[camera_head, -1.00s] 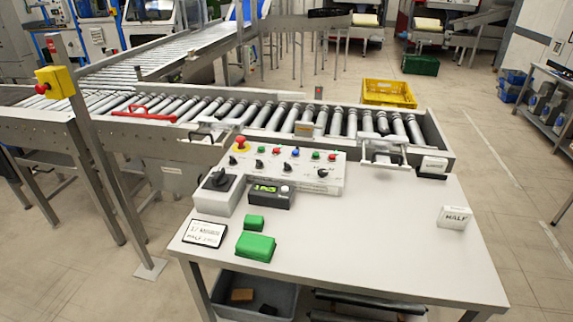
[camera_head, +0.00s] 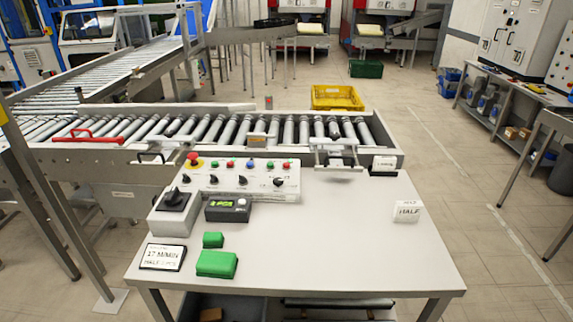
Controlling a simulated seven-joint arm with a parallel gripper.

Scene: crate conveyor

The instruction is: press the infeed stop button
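The control panel (camera_head: 228,188) is a light grey sloped box on the white table. A red mushroom button (camera_head: 193,159) on a yellow base sits at its left end. To its right is a row of small buttons: a green button (camera_head: 213,163), a red button (camera_head: 229,164), a blue button (camera_head: 250,164), then another green button (camera_head: 269,164) and another red button (camera_head: 286,165). Labels are too small to read, so I cannot tell which is the infeed stop button. My gripper is not in view.
The white table (camera_head: 350,240) is largely clear on the right, with a HALF sign (camera_head: 407,211). A rotary switch box (camera_head: 172,211), a small display (camera_head: 228,208), green blocks (camera_head: 217,263) and a sign card (camera_head: 162,257) stand at left. The roller conveyor (camera_head: 245,131) runs behind.

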